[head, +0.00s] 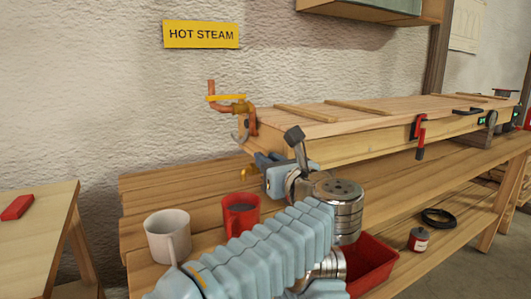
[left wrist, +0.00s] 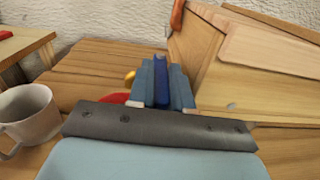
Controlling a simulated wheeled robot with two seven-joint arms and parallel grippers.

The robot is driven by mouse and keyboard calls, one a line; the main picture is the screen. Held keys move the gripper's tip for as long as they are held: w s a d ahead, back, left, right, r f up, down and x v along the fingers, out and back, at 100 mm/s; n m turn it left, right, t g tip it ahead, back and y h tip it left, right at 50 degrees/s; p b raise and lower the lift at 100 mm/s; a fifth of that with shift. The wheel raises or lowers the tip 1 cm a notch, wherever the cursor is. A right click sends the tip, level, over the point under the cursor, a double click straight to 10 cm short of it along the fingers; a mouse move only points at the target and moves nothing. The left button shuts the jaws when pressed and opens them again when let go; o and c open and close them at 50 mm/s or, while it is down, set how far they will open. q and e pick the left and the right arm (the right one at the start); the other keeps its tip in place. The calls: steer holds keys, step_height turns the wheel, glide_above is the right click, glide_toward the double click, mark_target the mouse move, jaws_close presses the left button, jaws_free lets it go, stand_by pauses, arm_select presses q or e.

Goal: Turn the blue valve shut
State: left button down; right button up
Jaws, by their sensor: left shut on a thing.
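The blue valve shows as a dark blue handle (left wrist: 161,82) between my fingers in the left wrist view. My left gripper (head: 267,161) is shut on it at the near left end of the long wooden box, low beside its end wall. It also shows in the left wrist view (left wrist: 161,92). My fingers hide most of the handle, so I cannot tell its angle. A small brass spout (head: 245,173) shows just left of the gripper. My right gripper is not in view.
A yellow-levered valve (head: 226,98) on a copper pipe sits above, at the wooden box (head: 340,118). A white mug (head: 167,236) and a red mug (head: 240,212) stand close by on the bench (head: 150,190). A red bin (head: 372,268) is below right.

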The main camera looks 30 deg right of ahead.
arm_select(q)
steer(key=shift+d+r+n+y+p, duration=0.1)
steer(key=shift+r+n+y+p, duration=0.2)
steer(key=shift+r+n+y, duration=0.15)
steer(key=shift+f, duration=0.1)
steer(key=c, duration=1.1)
jaws_free()
steer(key=shift+o, duration=0.3)
steer(key=shift+f, duration=0.15)
steer(key=shift+f, duration=0.15)
